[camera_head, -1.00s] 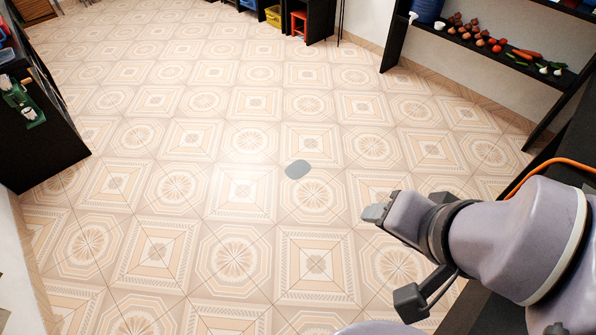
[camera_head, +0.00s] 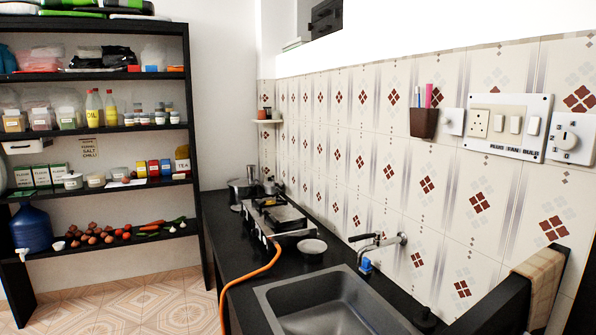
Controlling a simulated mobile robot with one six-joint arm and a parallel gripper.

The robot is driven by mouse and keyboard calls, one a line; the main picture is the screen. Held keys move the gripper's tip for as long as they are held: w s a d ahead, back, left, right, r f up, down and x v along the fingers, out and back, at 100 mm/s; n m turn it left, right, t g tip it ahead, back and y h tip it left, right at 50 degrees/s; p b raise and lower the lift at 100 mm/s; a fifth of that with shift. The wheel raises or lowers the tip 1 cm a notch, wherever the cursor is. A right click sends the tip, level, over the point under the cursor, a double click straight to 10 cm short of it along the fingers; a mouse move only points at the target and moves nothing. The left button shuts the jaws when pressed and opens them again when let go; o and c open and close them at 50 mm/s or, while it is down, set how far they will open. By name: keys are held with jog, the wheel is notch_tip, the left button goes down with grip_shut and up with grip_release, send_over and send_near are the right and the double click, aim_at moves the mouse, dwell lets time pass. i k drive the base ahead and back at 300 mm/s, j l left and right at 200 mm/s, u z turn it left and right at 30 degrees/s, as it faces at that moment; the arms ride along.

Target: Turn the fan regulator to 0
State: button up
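The fan regulator (camera_head: 571,138) is a square white plate with a round dial and printed numbers. It is on the tiled wall at the far right of the head view, beside a switchboard. The number its dial points at is too small to tell. The switchboard (camera_head: 507,127) has a socket and several white switches, with small lettering along its lower edge. My gripper is not in the head view now.
A black counter (camera_head: 240,293) runs along the wall with a steel sink (camera_head: 330,303), a tap (camera_head: 378,241) and a gas stove (camera_head: 277,219) with an orange hose. A cloth (camera_head: 541,285) hangs over a dark panel at the right. Black shelves (camera_head: 190,120) stand at the left. Tiled floor (camera_head: 150,303) shows at lower left.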

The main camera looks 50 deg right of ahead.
aim_at(564, 140)
jog(key=z, duration=2.85)
jog(key=l, duration=0.1)
